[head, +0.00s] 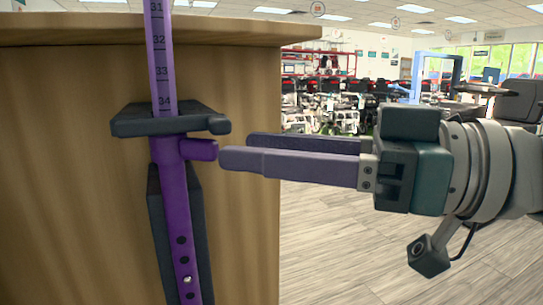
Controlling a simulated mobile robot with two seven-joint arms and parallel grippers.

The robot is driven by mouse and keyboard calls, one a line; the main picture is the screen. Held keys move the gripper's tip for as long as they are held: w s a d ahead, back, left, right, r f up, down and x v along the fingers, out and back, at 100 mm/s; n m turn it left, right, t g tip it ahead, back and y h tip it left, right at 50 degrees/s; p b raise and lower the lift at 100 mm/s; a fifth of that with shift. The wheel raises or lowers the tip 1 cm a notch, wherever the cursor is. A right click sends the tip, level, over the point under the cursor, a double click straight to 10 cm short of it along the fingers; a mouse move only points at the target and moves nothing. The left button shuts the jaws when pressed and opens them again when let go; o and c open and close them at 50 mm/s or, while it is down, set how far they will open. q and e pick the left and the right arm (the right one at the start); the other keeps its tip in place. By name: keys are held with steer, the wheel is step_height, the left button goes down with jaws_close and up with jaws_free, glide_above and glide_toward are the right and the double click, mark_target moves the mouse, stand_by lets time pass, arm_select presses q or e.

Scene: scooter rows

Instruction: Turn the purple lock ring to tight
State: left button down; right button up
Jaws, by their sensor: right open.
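The purple lock ring (168,150) sits around an upright purple post, just below a dark grey crosspiece (155,124). Its short purple lever (201,150) sticks out to the right. The post's upper part (161,55) carries scale marks, with 31 to 34 readable. My right gripper (236,152) comes in from the right and is open and empty, its two long fingers pointing left. The fingertips are just right of the lever's end, apart from it in the picture; the depth between them is hard to tell. My left gripper is out of view.
A wooden panel (75,180) with a top edge stands right behind the post. A dark bar (200,225) runs behind the lower post, which has several holes. Open wood-look floor (350,250) lies to the right, with rows of scooters (330,110) far back.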

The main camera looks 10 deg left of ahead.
mark_target(217, 146)
steer(key=shift+w+a+b, duration=0.2)
steer(key=shift+a, duration=0.9)
steer(key=shift+w+a+b, duration=0.15)
steer(key=shift+a, duration=0.95)
jaws_close()
